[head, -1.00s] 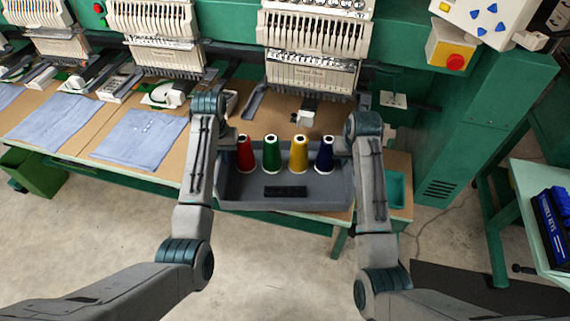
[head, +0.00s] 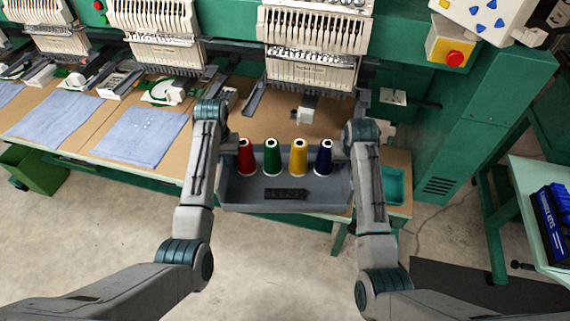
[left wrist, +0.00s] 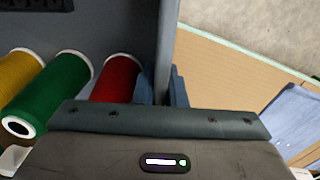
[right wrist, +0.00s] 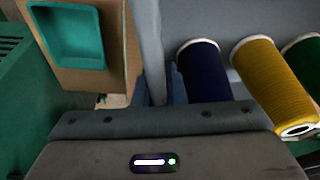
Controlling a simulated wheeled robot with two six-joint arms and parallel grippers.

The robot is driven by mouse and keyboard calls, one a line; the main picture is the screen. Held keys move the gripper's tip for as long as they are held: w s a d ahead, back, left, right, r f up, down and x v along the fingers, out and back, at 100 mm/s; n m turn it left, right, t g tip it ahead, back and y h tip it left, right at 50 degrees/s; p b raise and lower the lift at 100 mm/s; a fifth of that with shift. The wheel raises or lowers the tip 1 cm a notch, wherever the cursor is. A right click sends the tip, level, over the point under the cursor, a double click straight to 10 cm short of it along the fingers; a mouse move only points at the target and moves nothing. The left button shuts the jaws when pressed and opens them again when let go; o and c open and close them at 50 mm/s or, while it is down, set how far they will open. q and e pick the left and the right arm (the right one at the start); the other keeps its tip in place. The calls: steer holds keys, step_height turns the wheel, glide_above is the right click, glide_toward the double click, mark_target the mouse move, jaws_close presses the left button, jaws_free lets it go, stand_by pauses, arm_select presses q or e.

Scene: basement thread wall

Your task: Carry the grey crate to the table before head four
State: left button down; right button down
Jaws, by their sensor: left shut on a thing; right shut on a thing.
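The grey crate (head: 235,194) is held between my two arms, above or at the front edge of the table (head: 231,129) below the rightmost embroidery head (head: 312,74). Inside stand a red cone (head: 246,158), a green cone (head: 272,158), a yellow cone (head: 298,158) and a dark blue cone (head: 323,158). My left gripper (left wrist: 162,88) is shut on the crate's left wall, beside the red cone. My right gripper (right wrist: 158,90) is shut on the right wall, beside the blue cone. I cannot tell whether the crate's bottom touches the table.
Blue cloths (head: 140,136) lie on the table to the left. A teal tray (head: 393,187) is set in the table's right end. A green cabinet (head: 478,130) and a side table with a blue box (head: 555,215) stand at right. Open floor lies in front.

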arm_select(q)
steer(key=shift+f, duration=0.4)
arm_select(e)
steer(key=shift+f, duration=0.45)
arm_select(q)
steer(key=c, duration=1.6)
jaws_free()
steer(key=shift+c, duration=0.2)
arm_select(e)
steer(key=c, duration=1.6)
jaws_free()
steer(key=shift+c, duration=0.2)
arm_select(q)
steer(key=shift+o, duration=0.8)
steer(key=shift+s, duration=0.15)
arm_select(e)
steer(key=shift+o, duration=0.8)
steer(key=shift+s, duration=0.15)
arm_select(q)
step_height(320, 180, up, 6)
steer(key=shift+r, duration=0.7)
arm_select(e)
steer(key=shift+r, duration=0.25)
steer(key=v, duration=1.1)
steer(key=shift+s+r, duration=0.15)
steer(key=shift+r, duration=0.1)
